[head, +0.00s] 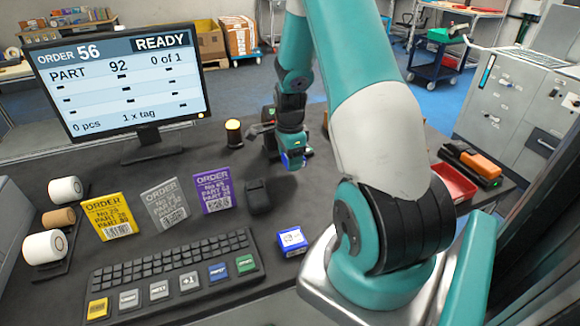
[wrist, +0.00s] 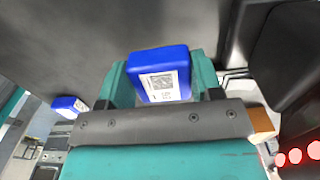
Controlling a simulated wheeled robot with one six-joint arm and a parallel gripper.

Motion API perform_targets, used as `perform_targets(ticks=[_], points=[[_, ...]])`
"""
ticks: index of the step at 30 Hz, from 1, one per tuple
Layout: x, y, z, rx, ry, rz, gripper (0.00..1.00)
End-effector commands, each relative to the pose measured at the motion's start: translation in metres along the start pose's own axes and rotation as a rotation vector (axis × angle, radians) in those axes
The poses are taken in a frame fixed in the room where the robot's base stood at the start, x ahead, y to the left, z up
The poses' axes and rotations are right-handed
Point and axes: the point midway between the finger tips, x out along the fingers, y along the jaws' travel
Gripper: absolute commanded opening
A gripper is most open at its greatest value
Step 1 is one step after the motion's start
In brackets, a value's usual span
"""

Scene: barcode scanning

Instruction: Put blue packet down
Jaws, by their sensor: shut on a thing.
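My gripper (head: 292,150) is shut on a blue packet (wrist: 163,74) with a white printed code label. In the wrist view the packet sits between the two teal fingers (wrist: 162,88). In the head view only a small bit of its blue shows at the gripper's tip, over the back middle of the dark desk (head: 330,190). I cannot tell whether it touches the desk. A second blue packet (head: 291,241) with a white label lies on the desk to the right of the keyboard. A blue packet (wrist: 68,106) also shows at the left of the wrist view.
A monitor (head: 120,85) reads order 56, part 92, ready. Yellow, grey and purple order cards (head: 213,192) stand before it, beside a small black object (head: 258,196). A black cylinder with a lit yellow top (head: 233,133) stands left of my gripper. A red tray (head: 455,183) is at right.

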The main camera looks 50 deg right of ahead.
Motion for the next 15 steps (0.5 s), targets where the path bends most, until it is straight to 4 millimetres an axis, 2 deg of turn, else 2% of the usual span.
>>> perform_targets(ticks=[9, 15], points=[[0.038, 0.000, 0.000, -0.001, 0.000, 0.001, 0.31], [0.040, -0.001, 0.000, -0.001, 0.000, -0.002, 0.31]])
